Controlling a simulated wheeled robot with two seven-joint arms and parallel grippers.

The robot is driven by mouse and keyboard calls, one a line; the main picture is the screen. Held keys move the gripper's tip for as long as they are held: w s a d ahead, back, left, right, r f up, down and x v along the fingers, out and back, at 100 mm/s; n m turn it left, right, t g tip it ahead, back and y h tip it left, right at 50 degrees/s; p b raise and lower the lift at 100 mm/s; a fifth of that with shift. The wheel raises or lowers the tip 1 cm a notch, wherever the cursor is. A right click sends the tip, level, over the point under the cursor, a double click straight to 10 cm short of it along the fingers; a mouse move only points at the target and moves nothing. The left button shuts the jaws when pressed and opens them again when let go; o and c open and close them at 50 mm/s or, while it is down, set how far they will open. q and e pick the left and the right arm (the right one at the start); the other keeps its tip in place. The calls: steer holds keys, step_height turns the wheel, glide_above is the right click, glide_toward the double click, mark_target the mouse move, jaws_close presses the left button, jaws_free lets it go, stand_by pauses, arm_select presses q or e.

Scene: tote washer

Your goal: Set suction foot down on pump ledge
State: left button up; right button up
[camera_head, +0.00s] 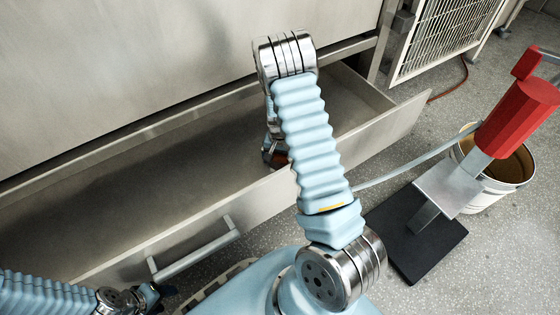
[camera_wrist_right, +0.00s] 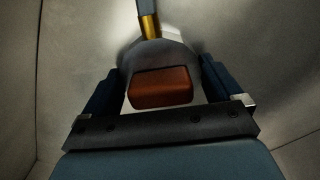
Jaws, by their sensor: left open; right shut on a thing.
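My right gripper (camera_wrist_right: 163,88) is shut on the suction foot, a grey rounded body with a reddish-brown block (camera_wrist_right: 163,87) and a brass fitting (camera_wrist_right: 149,26) above it. In the head view the reddish-brown part (camera_head: 280,158) shows at my right gripper (camera_head: 272,155), within the open drawer; my arm hides much of it. The hand pump (camera_head: 515,120) is red and stands at the right on a black base (camera_head: 415,240). A bare silver plate (camera_head: 448,186), apparently the pump ledge, sits low on it. My left gripper (camera_head: 155,292) is open and empty at the lower left.
The long steel drawer (camera_head: 375,140) with a bar handle (camera_head: 195,250) stands open below the washer panel (camera_head: 160,60). A pale hose (camera_head: 415,165) runs from behind my right arm toward the pump. A white bucket (camera_head: 485,200) stands behind the pump. A vented unit (camera_head: 440,35) is at the back.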

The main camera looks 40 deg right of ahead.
steer(key=shift+r+p, duration=2.9)
steer(key=shift+r, duration=0.65)
